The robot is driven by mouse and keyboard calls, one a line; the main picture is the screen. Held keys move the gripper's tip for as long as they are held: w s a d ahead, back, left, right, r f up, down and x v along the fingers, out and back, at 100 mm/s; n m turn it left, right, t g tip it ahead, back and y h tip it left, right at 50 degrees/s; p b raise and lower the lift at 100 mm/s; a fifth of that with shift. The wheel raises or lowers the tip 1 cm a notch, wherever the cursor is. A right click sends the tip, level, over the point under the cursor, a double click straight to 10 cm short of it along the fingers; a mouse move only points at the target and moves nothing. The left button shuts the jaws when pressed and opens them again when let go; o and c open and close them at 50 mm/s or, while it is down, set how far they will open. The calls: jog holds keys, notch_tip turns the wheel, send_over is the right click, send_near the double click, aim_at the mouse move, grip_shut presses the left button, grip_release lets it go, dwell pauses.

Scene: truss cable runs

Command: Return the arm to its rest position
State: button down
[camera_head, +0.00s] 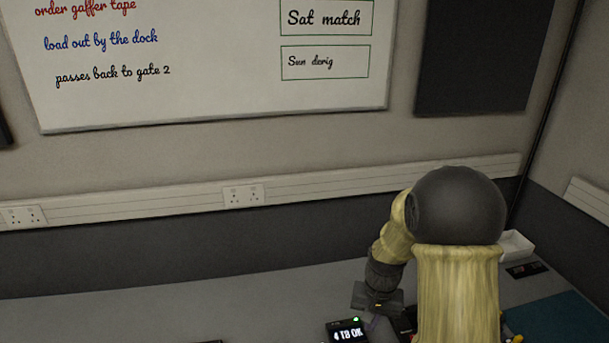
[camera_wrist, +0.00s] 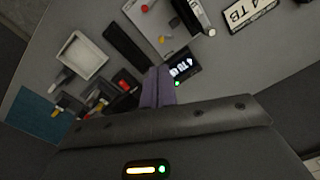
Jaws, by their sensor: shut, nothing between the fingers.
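My gripper (camera_wrist: 157,76) shows in the wrist view as two purple-grey fingers closed together with nothing between them. It hangs over the grey desk, its tips beside a small black device with a lit display (camera_wrist: 186,66). Whether the fingers touch the device I cannot tell. In the head view my arm reaches down over the desk at the right. The gripper (camera_head: 374,322) is small there and partly hidden near the device, which reads "4 TB OK" (camera_head: 347,331) and has a green light.
A white tray (camera_wrist: 80,57), a dark bar (camera_wrist: 127,47), a teal mat (camera_wrist: 35,110) and several yellow-and-black items (camera_wrist: 70,105) lie on the desk. A "4 TB" plate (camera_wrist: 250,12) is at the upper right. A wall with a whiteboard (camera_head: 210,110) stands behind. The desk's left is mostly clear.

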jog(key=s+r+n+t, duration=0.2)
jog(key=s+r, duration=0.6)
jog(key=s, duration=0.5)
jog(key=shift+a+n+t, duration=0.3)
jog(key=shift+n, duration=0.1)
jog(key=shift+w+d, duration=0.1)
dwell(0.5)
